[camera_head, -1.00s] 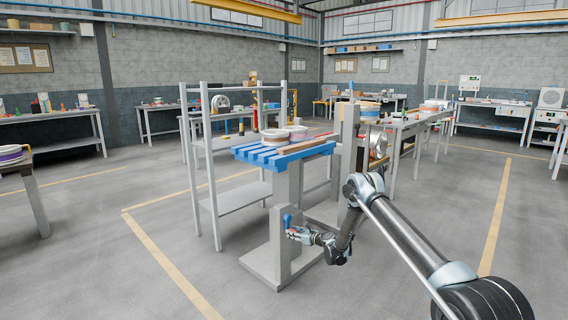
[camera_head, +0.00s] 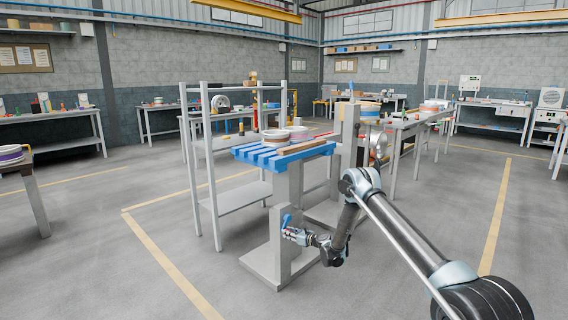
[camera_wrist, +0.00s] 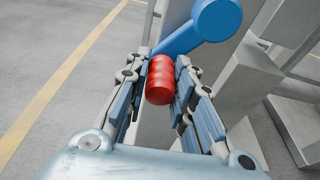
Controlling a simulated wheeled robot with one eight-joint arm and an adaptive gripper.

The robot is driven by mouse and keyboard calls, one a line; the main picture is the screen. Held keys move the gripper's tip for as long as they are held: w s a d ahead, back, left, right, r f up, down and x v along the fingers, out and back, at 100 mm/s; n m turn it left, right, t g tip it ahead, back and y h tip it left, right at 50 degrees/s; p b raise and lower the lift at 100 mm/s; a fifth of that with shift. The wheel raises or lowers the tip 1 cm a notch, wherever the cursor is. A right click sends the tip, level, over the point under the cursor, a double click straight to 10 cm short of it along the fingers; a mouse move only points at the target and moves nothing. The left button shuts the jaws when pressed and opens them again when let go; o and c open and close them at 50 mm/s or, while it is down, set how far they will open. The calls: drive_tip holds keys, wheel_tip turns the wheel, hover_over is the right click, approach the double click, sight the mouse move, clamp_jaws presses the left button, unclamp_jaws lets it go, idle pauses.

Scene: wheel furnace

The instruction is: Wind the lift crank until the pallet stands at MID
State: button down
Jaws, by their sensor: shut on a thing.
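The lift is a grey column on a flat base (camera_head: 256,262), with the blue slatted pallet (camera_head: 252,158) on top. The pallet looks level, but no MID mark is legible. The blue lift crank (camera_head: 286,220) is low on the column's front. In the wrist view, its blue arm (camera_wrist: 184,38) slants down left from the round blue hub (camera_wrist: 218,18) to a red handle (camera_wrist: 160,84). My gripper (camera_head: 289,235) is at the crank; in the wrist view its fingers (camera_wrist: 160,82) are shut on the red handle, one on each side.
Pale round wheels (camera_head: 275,138) and a brown board (camera_head: 303,148) lie on the pallet. A grey shelf rack (camera_head: 240,197) stands close on the left. A workbench (camera_head: 420,121) stands behind on the right. The floor in front is clear.

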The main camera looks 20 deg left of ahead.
drive_tip(key=shift+s+r, duration=0.1)
drive_tip(key=shift+r, duration=0.05)
drive_tip(key=shift+s+a+r, duration=0.25)
drive_tip(key=shift+s+r, duration=0.3)
drive_tip(key=shift+r, duration=0.25)
drive_tip(key=shift+s+a+r, duration=0.25)
drive_tip(key=shift+s+r, duration=0.25)
drive_tip(key=shift+r, duration=0.3)
drive_tip(key=shift+r, duration=2.1)
drive_tip(key=shift+d+r, duration=0.1)
drive_tip(key=shift+w+d+r, duration=0.25)
drive_tip(key=shift+w+r, duration=0.3)
drive_tip(key=shift+r, duration=0.3)
drive_tip(key=shift+w+d+r, duration=0.2)
drive_tip(key=shift+w+r, duration=0.3)
drive_tip(key=shift+r, duration=0.3)
